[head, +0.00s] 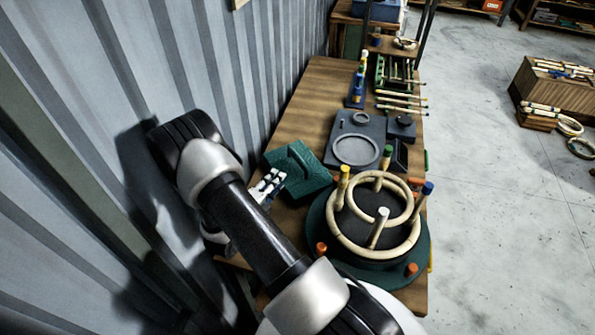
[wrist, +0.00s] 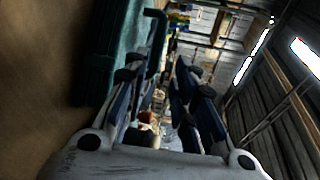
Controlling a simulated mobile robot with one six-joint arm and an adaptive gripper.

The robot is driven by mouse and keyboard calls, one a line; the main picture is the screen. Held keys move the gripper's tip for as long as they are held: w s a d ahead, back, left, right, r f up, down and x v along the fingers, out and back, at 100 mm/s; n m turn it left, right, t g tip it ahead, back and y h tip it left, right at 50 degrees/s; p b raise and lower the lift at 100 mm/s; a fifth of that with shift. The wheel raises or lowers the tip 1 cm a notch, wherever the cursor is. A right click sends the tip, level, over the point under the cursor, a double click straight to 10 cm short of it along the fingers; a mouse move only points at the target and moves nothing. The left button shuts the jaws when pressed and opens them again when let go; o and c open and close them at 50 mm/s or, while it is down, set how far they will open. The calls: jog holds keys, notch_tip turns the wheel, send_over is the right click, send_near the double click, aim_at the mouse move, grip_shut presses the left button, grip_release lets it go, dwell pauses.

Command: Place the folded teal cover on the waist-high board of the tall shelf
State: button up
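The folded teal cover (head: 313,180) lies on the left side of the wooden bench, near the corrugated wall, with a raised ridge on top. It also fills the upper left of the wrist view (wrist: 98,50), where a thin upright teal edge stands close to the fingers. My gripper (head: 270,183) is at the cover's left side. In the wrist view my gripper (wrist: 160,85) has its fingers apart, with a gap between them. Whether a finger touches the cover cannot be told. A shelf with dark posts and wooden boards (head: 392,46) stands beyond the bench's far end, partly cut off.
A round jig (head: 417,268) with pale rattan rings and coloured pegs stands at the bench's near right. Dark blocks (head: 352,128), a blue tool and thin rods lie farther along the bench (head: 310,100).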

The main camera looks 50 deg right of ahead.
jog(key=b, duration=0.2)
send_near(296, 154)
jog(key=x, duration=0.4)
jog(key=shift+s+d+f, duration=0.2)
jog(key=shift+d+f, duration=0.15)
jog(key=shift+f, duration=0.1)
jog(key=b+x, duration=0.1)
jog(key=x, duration=0.1)
jog(key=b+x, duration=0.1)
jog(key=x, duration=0.2)
jog(key=shift+w+f, duration=0.15)
jog(key=shift+w, duration=0.15)
jog(key=shift+c, duration=0.4)
grip_shut()
